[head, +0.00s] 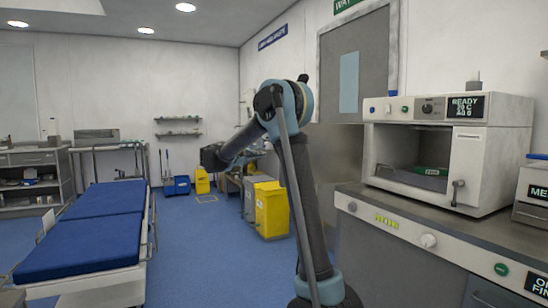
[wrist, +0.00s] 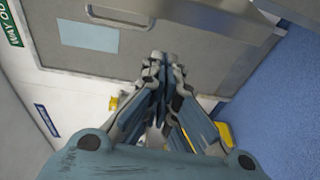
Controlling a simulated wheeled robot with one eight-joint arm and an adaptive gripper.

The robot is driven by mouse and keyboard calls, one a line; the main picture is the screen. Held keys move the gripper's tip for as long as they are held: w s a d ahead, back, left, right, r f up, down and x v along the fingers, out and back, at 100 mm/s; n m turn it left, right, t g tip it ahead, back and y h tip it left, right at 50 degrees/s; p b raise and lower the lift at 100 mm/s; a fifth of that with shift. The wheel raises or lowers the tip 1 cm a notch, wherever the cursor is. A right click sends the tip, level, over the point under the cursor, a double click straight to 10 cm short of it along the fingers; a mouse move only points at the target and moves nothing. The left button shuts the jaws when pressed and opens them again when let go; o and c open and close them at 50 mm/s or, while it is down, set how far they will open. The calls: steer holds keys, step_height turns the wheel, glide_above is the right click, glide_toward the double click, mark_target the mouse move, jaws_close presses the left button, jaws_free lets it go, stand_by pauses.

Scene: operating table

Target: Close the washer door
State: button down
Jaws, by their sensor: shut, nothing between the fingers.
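The washer (head: 447,107) is a white box on the counter at the right of the head view, with a lit display reading READY. The left of its front is an open dark cavity with a green-labelled item inside. A white panel (head: 476,160) with a dark handle (head: 457,193) is at the right of the opening. It appears to be the door, but I cannot tell its exact angle. My gripper (head: 210,157) is at the end of my arm, well left of the washer and apart from it. In the wrist view my gripper (wrist: 164,62) is shut and empty.
The counter (head: 450,235) runs below the washer, with knobs on its front. A blue-topped operating table (head: 90,228) stands at the left. Yellow bins (head: 271,209) stand behind my arm. Blue floor between table and counter is free.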

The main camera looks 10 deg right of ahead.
steer(key=s+d+x, duration=0.1)
steer(key=x, duration=0.6)
steer(key=shift+d+r+h, duration=0.3)
steer(key=shift+r, duration=0.05)
stand_by(0.4)
steer(key=shift+s+t, duration=0.2)
steer(key=shift+t, duration=0.1)
